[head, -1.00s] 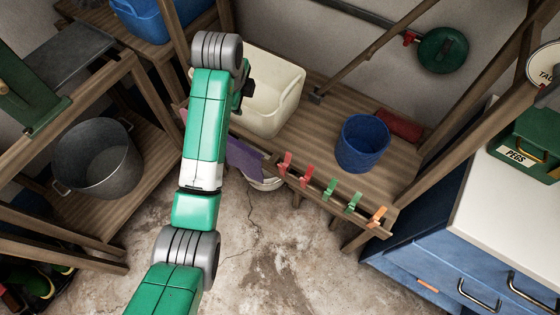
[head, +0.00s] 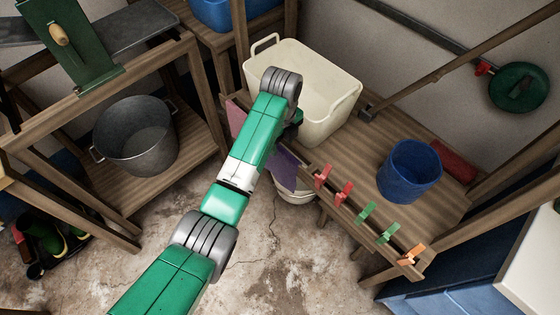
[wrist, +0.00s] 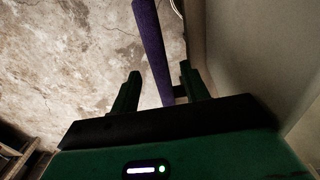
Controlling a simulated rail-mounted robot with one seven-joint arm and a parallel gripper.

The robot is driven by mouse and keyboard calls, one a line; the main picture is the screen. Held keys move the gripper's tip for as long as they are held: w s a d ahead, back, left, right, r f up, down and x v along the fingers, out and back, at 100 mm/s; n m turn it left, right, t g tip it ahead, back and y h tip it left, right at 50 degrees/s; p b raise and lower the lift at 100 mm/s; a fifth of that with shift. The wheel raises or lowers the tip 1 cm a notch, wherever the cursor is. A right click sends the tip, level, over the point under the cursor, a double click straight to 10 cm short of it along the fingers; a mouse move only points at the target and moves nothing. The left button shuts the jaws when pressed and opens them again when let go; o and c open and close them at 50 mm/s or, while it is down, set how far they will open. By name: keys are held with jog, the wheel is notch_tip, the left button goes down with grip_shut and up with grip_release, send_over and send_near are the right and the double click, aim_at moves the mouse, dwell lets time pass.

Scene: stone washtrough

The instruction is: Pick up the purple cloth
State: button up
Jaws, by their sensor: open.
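The purple cloth (head: 285,167) hangs at the front rail of the wooden bench, partly hidden behind my arm in the head view. In the wrist view it shows edge-on as a narrow purple strip (wrist: 150,45). The strip runs from the top edge down to between the two fingers of my gripper (wrist: 160,82). The fingers are apart, with the strip nearer the right finger. I cannot tell whether either finger touches it. In the head view my arm hides most of the gripper. A mauve piece (head: 235,118) hangs left of my arm.
A cream tub (head: 340,105) and a blue bucket (head: 409,172) stand on the bench. Red, green and orange pegs (head: 366,211) line its front rail. A pale basin (head: 293,196) is below the cloth. A metal pot (head: 135,137) stands left. Concrete floor (head: 275,260) is open in front.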

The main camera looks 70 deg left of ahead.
aim_at(281, 147)
notch_tip(281, 147, down, 4)
jog(key=shift+s+b, duration=0.15)
jog(key=shift+b, duration=0.3)
jog(key=c, duration=0.8)
jog(key=shift+r, duration=0.1)
jog(key=shift+c, duration=0.2)
